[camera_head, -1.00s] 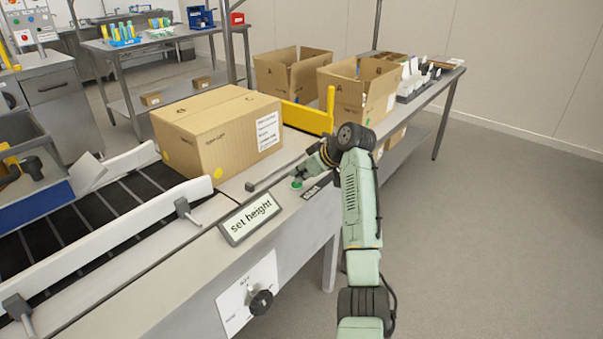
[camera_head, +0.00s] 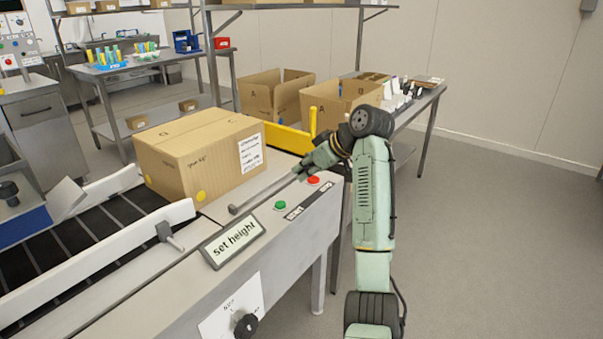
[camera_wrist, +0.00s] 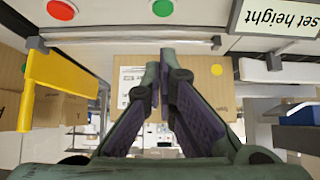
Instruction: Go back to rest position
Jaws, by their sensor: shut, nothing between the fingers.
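My gripper (camera_head: 302,170) is at the end of my green arm, above the machine's front edge near the buttons. In the wrist view my gripper's fingertips (camera_wrist: 160,66) are together, with nothing between them. A green button (camera_head: 281,205) and a red button (camera_head: 313,180) sit on the machine top below and in front of it. Both buttons also show at the top of the wrist view, the green one (camera_wrist: 163,7) ahead of the fingertips and the red one (camera_wrist: 61,9) to the left.
A closed cardboard box (camera_head: 190,160) stands on the conveyor machine, left of my gripper. A yellow bar (camera_head: 290,139) is behind. A "set height" sign (camera_head: 233,243) and a black knob (camera_head: 246,325) are at the front. Open boxes (camera_head: 345,104) stand on the back table. The floor at right is clear.

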